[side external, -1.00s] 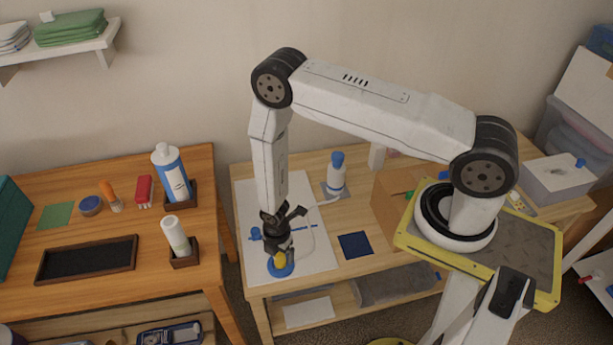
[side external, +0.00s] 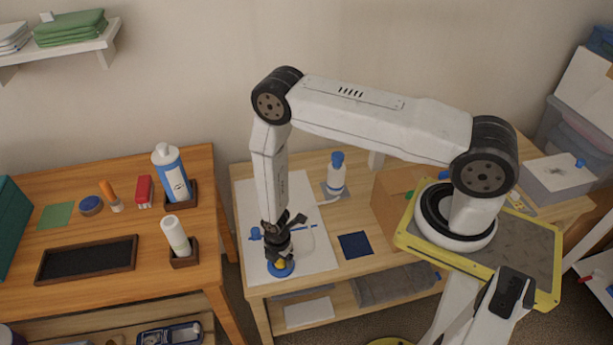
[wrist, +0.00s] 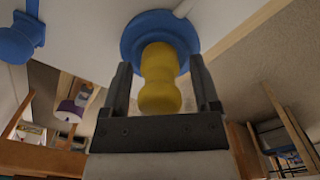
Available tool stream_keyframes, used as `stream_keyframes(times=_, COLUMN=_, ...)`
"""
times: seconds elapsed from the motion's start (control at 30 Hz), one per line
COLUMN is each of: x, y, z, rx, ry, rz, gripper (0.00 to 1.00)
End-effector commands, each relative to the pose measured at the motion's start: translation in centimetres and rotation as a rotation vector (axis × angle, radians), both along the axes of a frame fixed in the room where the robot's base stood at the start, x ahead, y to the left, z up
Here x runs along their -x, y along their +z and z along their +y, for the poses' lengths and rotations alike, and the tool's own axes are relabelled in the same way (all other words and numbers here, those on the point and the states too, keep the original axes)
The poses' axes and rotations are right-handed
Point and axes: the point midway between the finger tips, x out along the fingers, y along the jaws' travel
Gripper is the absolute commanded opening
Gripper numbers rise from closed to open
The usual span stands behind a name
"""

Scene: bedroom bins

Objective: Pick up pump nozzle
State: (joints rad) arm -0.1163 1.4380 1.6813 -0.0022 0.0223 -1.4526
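A yellow knob (wrist: 160,80) rises from a round blue base (wrist: 135,38); this piece may be the pump nozzle, but I cannot tell for sure. In the side view the blue base (side external: 281,268) sits near the front edge of a white sheet, directly below my gripper (side external: 279,257). In the wrist view my gripper (wrist: 160,62) is open, with one finger on each side of the yellow knob and a gap on both sides. In the side view the gripper hides most of the knob.
A smaller blue piece (side external: 255,233) lies on the white sheet (side external: 315,253), left of my gripper. A blue-capped white bottle (side external: 336,178) stands behind, a dark blue square (side external: 355,244) lies right, and a cardboard box (side external: 390,200) is farther right. A gap separates the left table.

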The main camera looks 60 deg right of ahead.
Motion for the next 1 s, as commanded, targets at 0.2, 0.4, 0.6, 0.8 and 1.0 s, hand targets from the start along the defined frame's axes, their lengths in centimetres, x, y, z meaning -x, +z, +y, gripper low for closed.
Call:
stream_keyframes(times=0.2, x=0.0, y=0.0, z=0.0, rx=0.0, ry=0.0, rz=0.0, gripper=0.05)
stream_keyframes(times=0.4, x=0.0, y=0.0, z=0.0, rx=0.0, ry=0.0, rz=0.0, gripper=0.0)
stream_keyframes(times=0.6, x=0.0, y=0.1, z=0.0, rx=0.0, ry=0.0, rz=0.0, gripper=0.0)
stream_keyframes(times=0.8, x=-0.1, y=0.8, z=0.0, rx=0.0, ry=0.0, rz=-0.001, gripper=0.0)
stream_keyframes(times=1.0, x=-0.1, y=2.4, z=0.0, rx=0.0, ry=0.0, rz=-0.002, gripper=0.0)
